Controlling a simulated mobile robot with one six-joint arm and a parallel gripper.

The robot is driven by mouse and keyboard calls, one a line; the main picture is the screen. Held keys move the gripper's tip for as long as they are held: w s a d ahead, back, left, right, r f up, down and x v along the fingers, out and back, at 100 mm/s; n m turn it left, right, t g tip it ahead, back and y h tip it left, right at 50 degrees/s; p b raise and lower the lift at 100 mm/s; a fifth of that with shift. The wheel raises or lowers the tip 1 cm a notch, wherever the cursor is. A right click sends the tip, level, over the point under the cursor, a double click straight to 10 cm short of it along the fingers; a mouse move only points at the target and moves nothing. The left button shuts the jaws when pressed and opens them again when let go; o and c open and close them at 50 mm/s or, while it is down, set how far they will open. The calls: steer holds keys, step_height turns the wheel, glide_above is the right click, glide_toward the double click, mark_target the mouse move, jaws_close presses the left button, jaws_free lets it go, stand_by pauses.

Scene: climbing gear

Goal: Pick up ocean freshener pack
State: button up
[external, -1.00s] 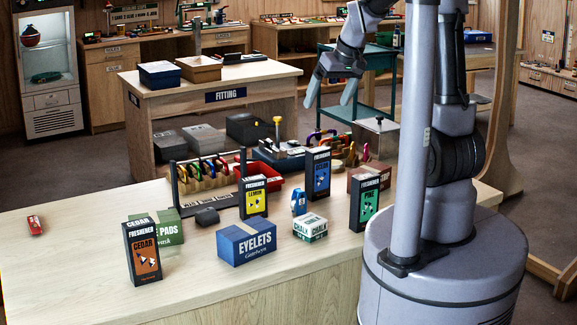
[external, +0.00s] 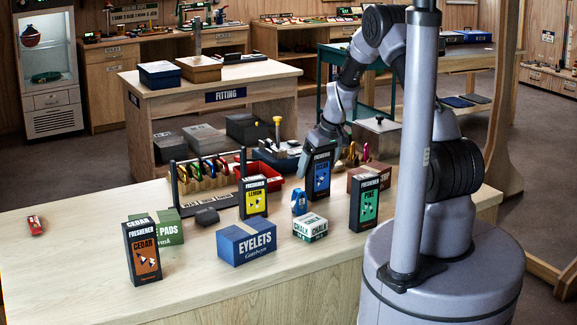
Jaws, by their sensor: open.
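The blue freshener pack (external: 320,178) stands upright on the near wooden counter, right of the yellow lemon pack. Its small label is hard to read; its colour fits ocean. My gripper (external: 318,148) is low at the top of this pack, pointing down. One finger shows just left of the pack's upper edge; the other is hidden or hard to make out. The jaws are open. I cannot tell whether a finger touches the pack.
Nearby stand the lemon pack (external: 254,197), green pine pack (external: 364,202), white chalk box (external: 311,228), a small blue item (external: 299,202) and the eyelets box (external: 246,243). The cedar pack (external: 142,252) is front left. The counter's left side (external: 75,255) is mostly clear.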

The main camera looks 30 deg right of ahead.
steer(key=shift+x, duration=0.85)
steer(key=shift+r, duration=0.1)
steer(key=shift+c, duration=0.4)
steer(key=c, duration=1.4)
steer(key=shift+c, duration=0.2)
